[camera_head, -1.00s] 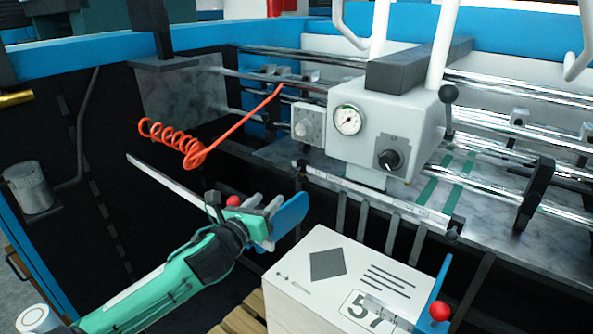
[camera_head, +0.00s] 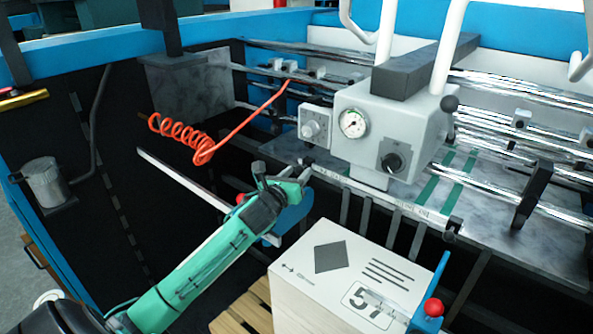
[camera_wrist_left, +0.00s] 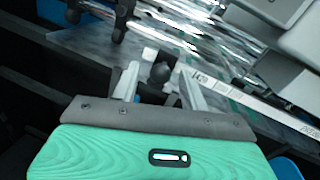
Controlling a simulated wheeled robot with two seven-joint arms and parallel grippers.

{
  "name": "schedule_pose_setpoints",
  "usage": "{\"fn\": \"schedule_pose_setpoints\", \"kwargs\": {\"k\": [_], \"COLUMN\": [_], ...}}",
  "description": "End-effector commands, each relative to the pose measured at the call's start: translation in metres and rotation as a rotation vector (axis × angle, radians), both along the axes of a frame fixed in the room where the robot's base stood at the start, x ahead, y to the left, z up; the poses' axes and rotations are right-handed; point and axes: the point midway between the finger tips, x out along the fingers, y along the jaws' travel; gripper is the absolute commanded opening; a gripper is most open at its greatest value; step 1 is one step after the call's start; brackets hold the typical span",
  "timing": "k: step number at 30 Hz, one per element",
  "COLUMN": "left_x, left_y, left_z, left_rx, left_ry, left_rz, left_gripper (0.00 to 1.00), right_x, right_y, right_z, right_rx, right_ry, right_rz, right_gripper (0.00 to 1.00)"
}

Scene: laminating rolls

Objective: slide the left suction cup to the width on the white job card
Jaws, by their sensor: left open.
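A white ruler bar (camera_head: 385,197) runs along the front of the grey machine bed. A small dark part with a rounded knob (camera_wrist_left: 160,74) sits by the ruler's left end and looks like the left suction cup. My left gripper (camera_head: 282,174) is open beside that end; in the left wrist view its fingers stand either side of the knob, and I cannot tell whether they touch it. A dark knob (camera_head: 450,237) marks the ruler's right end. The white printed top (camera_head: 335,262) of the stack reads "57", partly covered by a clear piece. My right gripper is not in view.
A blue plate (camera_head: 293,212) with a red ball is behind and below my left gripper; another blue plate (camera_head: 440,280) stands right of the stack. A coiled orange hose (camera_head: 185,140) hangs nearby. A grey gauge box (camera_head: 375,135) stands above the ruler.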

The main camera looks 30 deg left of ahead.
Motion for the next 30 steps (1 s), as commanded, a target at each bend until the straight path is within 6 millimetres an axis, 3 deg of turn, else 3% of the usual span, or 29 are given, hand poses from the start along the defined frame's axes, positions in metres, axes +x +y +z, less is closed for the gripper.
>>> {"fn": "schedule_pose_setpoints", "kwargs": {"k": [9, 16, 21, 30], "left_x": [0.003, 0.003, 0.003, 0.000], "left_y": [0.000, 0.000, -0.001, -0.031], "left_z": [0.000, 0.000, 0.000, 0.000], "left_rx": [0.001, 0.001, 0.000, 0.000], "left_ry": [0.000, 0.000, 0.000, 0.000], "left_rz": [0.000, 0.000, -0.001, -0.002], "left_gripper": [0.45, 0.01, 0.00, 0.00], "right_x": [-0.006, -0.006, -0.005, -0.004], "right_y": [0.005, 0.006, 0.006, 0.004], "right_z": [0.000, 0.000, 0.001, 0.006], "right_rx": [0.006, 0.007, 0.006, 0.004], "right_ry": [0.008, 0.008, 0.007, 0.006], "right_rz": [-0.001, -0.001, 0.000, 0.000], "right_gripper": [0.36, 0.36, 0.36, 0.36]}}
